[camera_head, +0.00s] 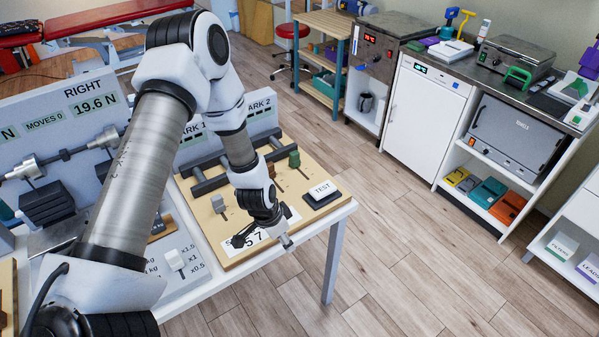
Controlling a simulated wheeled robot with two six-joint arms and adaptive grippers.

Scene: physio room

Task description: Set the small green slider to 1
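A small green block-shaped knob (294,159) stands on the wooden board (232,246) on the right part of the table, near its back bars. I take it as the green slider; its scale and setting cannot be read. My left gripper (264,240) is over the board's front part, in front of the green knob and apart from it. Its fingers look spread, with nothing seen between them. It partly covers a white strip with numbers (256,242). My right gripper is not in view.
A TEST button (322,193) sits right of my gripper. A grey knob (217,203) and a brown knob (271,170) stand on the board. A white slider (175,259) stands beside marks x1.5, x1 and x0.5. Display panels (60,112) rise behind. Floor right of the table is clear.

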